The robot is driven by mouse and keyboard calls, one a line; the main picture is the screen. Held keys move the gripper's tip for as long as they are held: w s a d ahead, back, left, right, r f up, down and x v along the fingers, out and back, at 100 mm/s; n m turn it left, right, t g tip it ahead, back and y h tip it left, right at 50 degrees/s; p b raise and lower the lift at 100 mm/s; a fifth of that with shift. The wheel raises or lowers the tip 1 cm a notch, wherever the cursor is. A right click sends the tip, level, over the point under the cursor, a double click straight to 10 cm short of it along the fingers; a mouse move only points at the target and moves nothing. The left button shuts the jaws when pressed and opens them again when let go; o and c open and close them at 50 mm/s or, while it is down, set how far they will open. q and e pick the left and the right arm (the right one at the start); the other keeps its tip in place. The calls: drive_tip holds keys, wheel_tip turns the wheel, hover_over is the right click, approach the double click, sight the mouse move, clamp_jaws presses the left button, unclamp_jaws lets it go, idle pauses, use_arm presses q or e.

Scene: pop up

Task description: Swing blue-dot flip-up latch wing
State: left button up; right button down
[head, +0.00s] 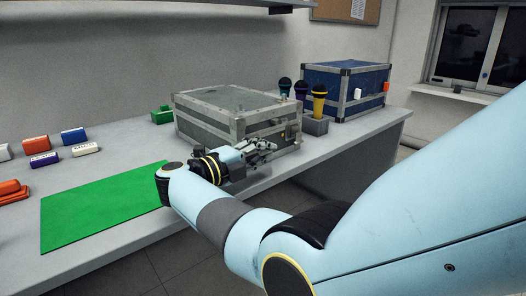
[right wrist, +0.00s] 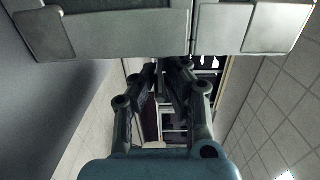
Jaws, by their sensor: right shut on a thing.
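The grey metal-edged case (head: 215,122) stands shut on the bench, and its pale edge and corner plates fill the top of the right wrist view (right wrist: 110,35). My right gripper (head: 270,147) is at the case's front face, near the right front corner. In the right wrist view its fingers (right wrist: 165,78) are close together just by the case edge. It is shut on a small part there, which looks to be a latch wing but is mostly hidden by the fingers. No blue dot can be made out. My left gripper is not in view.
A blue case (head: 330,85) stands at the back right. Microphones in a grey holder (head: 314,126) stand just right of the grey case. A green mat (head: 85,215) and several coloured blocks (head: 74,136) lie at left. The bench's front edge runs below my right arm.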

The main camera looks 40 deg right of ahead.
drive_tip(key=c, duration=1.5)
unclamp_jaws()
drive_tip(key=shift+w, duration=0.1)
drive_tip(key=shift+r, duration=5)
